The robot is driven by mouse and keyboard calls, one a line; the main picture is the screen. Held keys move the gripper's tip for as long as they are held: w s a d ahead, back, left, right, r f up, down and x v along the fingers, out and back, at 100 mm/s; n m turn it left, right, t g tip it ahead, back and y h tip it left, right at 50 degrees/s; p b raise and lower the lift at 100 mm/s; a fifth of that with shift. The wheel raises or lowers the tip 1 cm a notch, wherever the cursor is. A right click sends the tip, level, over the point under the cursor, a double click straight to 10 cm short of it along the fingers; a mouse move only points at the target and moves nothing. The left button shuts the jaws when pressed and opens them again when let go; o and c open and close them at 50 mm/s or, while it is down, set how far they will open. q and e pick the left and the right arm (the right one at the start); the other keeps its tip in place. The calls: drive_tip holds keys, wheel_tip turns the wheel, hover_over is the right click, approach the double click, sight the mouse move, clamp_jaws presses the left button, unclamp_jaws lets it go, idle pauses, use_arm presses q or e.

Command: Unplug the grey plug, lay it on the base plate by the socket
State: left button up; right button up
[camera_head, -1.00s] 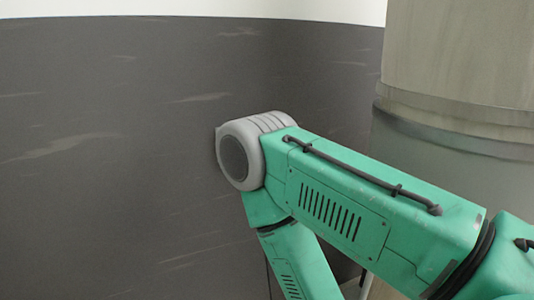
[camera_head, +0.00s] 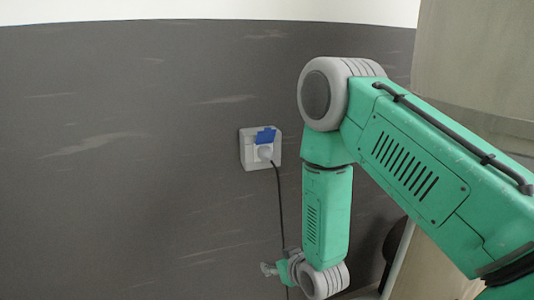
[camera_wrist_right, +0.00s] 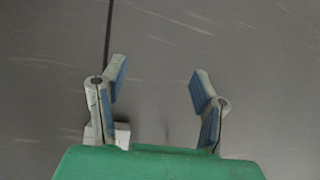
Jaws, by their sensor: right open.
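A white square socket (camera_head: 248,152) with a raised blue lid (camera_head: 265,136) is fixed on the dark grey wall. A pale grey plug (camera_head: 265,153) sits in it, and a dark cable (camera_head: 279,205) hangs down from the plug. My right gripper (camera_head: 266,268) is low by the wall, below the socket and close to the cable. In the right wrist view the gripper (camera_wrist_right: 158,72) is open with nothing between its fingers. There the cable (camera_wrist_right: 108,32) runs near the left finger, and a white part, seemingly the socket (camera_wrist_right: 123,135), is partly hidden behind that finger. No base plate shows clearly. My left gripper is out of view.
The dark grey wall (camera_head: 110,180) fills the left and middle, with a white band (camera_head: 200,8) above. A large pale column (camera_head: 480,60) stands at the right, partly behind my right arm. The wall left of the socket is clear.

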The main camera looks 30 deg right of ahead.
drive_tip(key=w+d+r+t+h, duration=0.1)
drive_tip(key=w+d+r+t, duration=0.25)
drive_tip(key=w+r, duration=0.5)
drive_tip(key=m+t+h+p, duration=0.1)
drive_tip(key=m+t+h, duration=0.1)
drive_tip(key=t, duration=0.1)
approach(266, 156)
drive_tip(key=w, duration=0.1)
drive_tip(key=w+d+f, duration=0.1)
drive_tip(key=w, duration=0.1)
drive_tip(key=shift+d+f, duration=0.1)
drive_tip(key=shift+d, duration=0.1)
drive_tip(key=shift+d+f, duration=0.1)
drive_tip(key=shift+d, duration=0.1)
drive_tip(key=shift+w, duration=0.2)
drive_tip(key=shift+b+x, duration=1.2)
drive_tip(key=shift+x, duration=3.1)
drive_tip(key=shift+a, duration=0.1)
clamp_jaws()
drive_tip(key=shift+t, duration=0.25)
